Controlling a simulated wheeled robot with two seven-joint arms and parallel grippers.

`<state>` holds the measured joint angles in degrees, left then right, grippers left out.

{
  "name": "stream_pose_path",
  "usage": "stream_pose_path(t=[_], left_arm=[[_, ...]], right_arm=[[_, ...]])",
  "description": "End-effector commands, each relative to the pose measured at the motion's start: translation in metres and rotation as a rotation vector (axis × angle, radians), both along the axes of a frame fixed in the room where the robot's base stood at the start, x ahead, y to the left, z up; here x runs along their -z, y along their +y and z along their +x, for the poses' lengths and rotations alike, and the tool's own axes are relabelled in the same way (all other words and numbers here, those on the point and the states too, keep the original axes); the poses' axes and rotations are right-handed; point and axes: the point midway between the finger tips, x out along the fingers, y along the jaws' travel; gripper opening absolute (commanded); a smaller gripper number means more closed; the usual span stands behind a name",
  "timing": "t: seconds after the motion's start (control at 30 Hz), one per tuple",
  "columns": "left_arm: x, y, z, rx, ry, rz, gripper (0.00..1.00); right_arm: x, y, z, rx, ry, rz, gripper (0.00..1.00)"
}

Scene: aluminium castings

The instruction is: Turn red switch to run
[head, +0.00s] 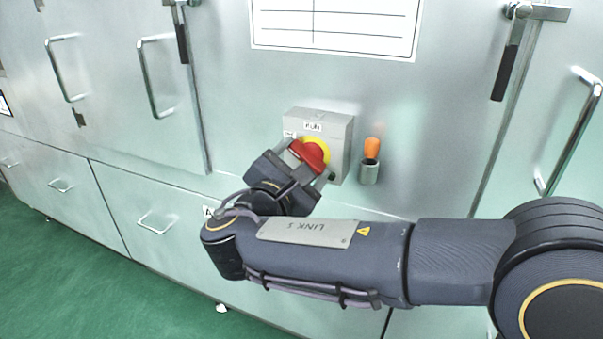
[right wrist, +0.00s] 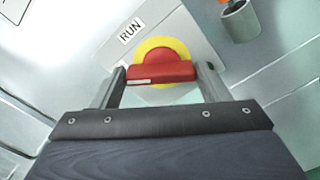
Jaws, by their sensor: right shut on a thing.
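The red switch (head: 309,153) sits on a yellow round plate on the front of a grey box (head: 345,130) fixed to the metal cabinet. My right gripper (head: 311,160) is at the switch, its two fingers on either side of the red handle, shut on it. In the right wrist view the red switch (right wrist: 160,72) lies between the fingertips (right wrist: 160,78), with the yellow plate (right wrist: 160,48) behind it. A RUN label (right wrist: 131,31) shows at the upper left of the plate there. A second label at the box's left is partly hidden in the head view. My left gripper is not in view.
An orange-handled tool (head: 371,150) stands in a small grey cup (head: 369,173) right of the box. Cabinet doors carry bar handles (head: 155,80) and black-gripped latches (head: 507,70). A white chart (head: 335,25) hangs above. Green floor (head: 60,240) is clear at lower left.

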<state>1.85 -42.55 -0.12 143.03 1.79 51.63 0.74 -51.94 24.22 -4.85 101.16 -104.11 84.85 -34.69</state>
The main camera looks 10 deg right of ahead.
Motion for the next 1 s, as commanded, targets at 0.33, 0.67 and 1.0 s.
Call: stream_pose_path(t=[0.33, 0.67, 1.0], left_arm=[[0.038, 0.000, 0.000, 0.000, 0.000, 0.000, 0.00], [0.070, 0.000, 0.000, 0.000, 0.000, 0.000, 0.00], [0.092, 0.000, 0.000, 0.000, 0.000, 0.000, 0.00]], right_arm=[[0.006, -0.001, -0.001, 0.000, -0.172, 0.285, 0.46], [0.007, -0.001, -0.001, -0.001, -0.331, 0.543, 0.46], [0.006, -0.002, -0.002, -0.001, -0.450, 0.740, 0.46]])
